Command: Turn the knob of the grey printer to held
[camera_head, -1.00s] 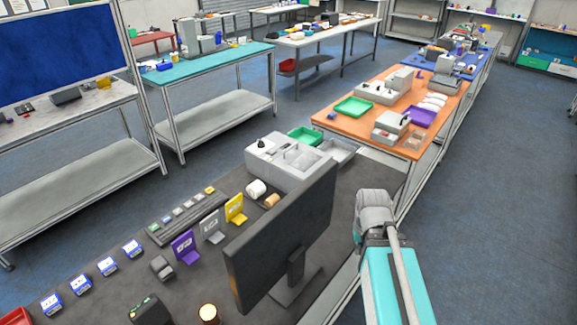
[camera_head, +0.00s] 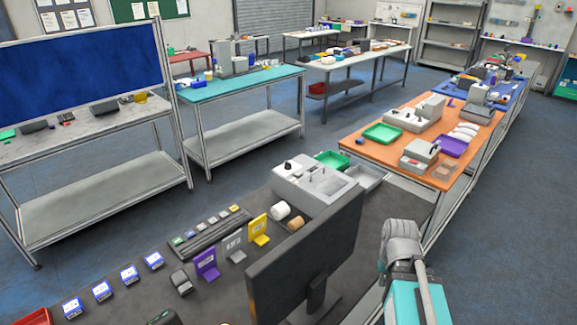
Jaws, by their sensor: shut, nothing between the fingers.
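A light grey machine (camera_head: 315,188) stands at the far end of the dark workbench, behind the monitor. It looks like the grey printer, with a small black knob-like part (camera_head: 287,166) on its top left. The knob's setting is too small to read. Part of my arm, a grey joint above a teal link, shows at the lower right, beyond the monitor's right edge. No fingers of my gripper can be made out, and nothing of mine touches the machine.
A black monitor (camera_head: 305,260) hides part of the bench. Purple (camera_head: 206,264), grey (camera_head: 234,246) and yellow (camera_head: 258,229) stands, a white roll (camera_head: 280,210) and several blue-white cards lie left of it. An orange-topped table (camera_head: 360,146) stands beyond; blue floor is free between tables.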

